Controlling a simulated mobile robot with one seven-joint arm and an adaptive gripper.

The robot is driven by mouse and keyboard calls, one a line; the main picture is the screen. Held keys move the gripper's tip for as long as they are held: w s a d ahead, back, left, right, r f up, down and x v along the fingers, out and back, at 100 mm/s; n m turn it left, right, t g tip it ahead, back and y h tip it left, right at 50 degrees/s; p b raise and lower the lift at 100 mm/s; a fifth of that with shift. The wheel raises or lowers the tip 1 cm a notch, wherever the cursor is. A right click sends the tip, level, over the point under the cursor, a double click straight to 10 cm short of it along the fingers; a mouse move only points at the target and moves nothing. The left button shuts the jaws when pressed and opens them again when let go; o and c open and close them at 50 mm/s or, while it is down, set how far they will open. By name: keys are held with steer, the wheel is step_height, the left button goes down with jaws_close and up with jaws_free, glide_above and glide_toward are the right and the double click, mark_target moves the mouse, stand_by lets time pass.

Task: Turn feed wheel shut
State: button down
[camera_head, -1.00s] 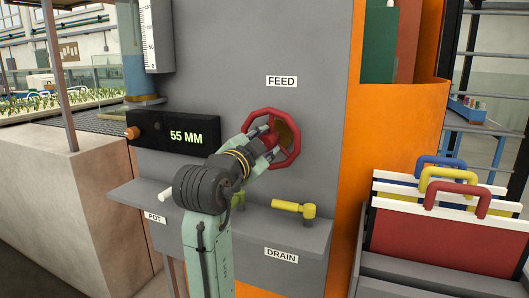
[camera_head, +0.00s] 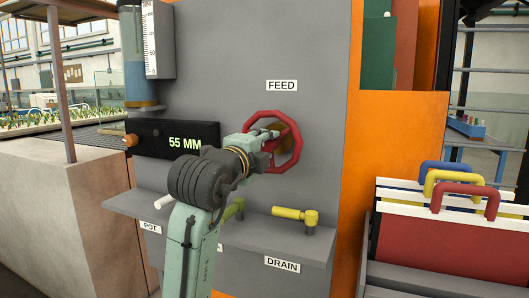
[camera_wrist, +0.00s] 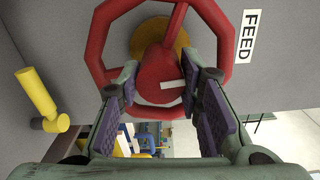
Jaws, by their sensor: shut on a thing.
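The red feed wheel (camera_head: 297,148) is on the grey panel under the FEED label (camera_head: 282,86). In the wrist view, its red rim (camera_wrist: 97,35) and hub (camera_wrist: 160,65) fill the upper middle, with a white mark low on the hub. My gripper (camera_head: 270,143) is at the wheel, and its arm hides the wheel's lower left in the head view. In the wrist view, my gripper (camera_wrist: 160,88) has one finger on each side of the hub and is shut on the wheel. The exact contact is hard to see.
A black display (camera_head: 150,137) reads 55 MM left of the wheel. Panels with coloured handles (camera_head: 455,203) stand at the right.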

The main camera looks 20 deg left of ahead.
steer(key=shift+d+m, duration=0.1)
steer(key=shift+m, duration=0.5)
steer(key=c, duration=1.2)
jaws_free()
steer(key=shift+o, duration=0.4)
steer(key=shift+r, duration=0.2)
steer(key=s, duration=1.2)
steer(key=shift+a+f, duration=0.3)
